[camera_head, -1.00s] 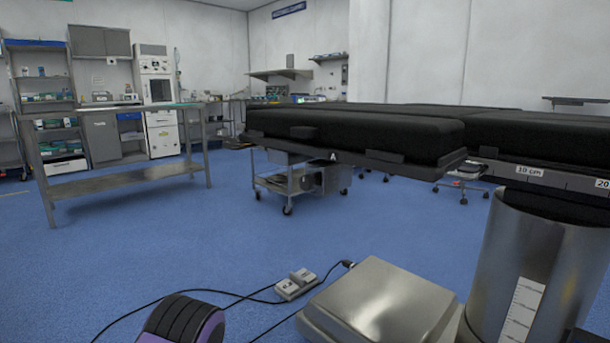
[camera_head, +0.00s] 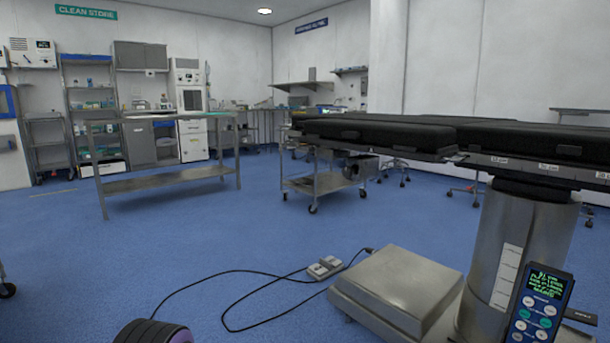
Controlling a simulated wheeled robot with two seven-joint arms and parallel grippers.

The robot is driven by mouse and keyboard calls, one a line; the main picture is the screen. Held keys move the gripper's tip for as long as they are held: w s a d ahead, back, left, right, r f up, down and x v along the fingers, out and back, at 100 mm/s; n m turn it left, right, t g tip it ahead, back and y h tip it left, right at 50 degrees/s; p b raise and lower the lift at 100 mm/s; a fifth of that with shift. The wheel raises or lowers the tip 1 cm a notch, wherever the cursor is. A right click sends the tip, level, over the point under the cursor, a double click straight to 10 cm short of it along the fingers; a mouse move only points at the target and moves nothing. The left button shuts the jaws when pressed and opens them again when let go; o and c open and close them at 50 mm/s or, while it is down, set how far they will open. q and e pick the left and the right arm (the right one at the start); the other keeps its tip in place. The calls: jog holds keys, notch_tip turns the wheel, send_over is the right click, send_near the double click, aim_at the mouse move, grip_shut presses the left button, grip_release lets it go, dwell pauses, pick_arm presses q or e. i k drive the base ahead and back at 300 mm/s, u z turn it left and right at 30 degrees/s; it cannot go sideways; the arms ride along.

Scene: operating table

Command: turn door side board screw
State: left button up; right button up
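The operating table stands at the right, with a black padded top (camera_head: 390,132) that reaches toward the middle of the view. Under the pads runs a side rail (camera_head: 545,170) with scale labels. A metal column (camera_head: 520,240) stands on a wide steel base (camera_head: 400,285). I cannot make out a separate side board or its screw at this distance. Neither of my grippers shows in the view. A black and purple rounded part (camera_head: 152,332) is cut off at the bottom edge, and I cannot tell what it is.
A handset (camera_head: 540,305) with a lit screen is by the column. A foot pedal (camera_head: 325,266) and its cable lie on the floor. A steel side table (camera_head: 165,180) stands left, a wheeled trolley (camera_head: 320,183) in the middle. Blue floor (camera_head: 230,235) between is clear.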

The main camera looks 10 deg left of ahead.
aim_at(347, 172)
jog(key=u, duration=0.5)
jog(key=i, duration=0.9)
jog(key=z, duration=1.65)
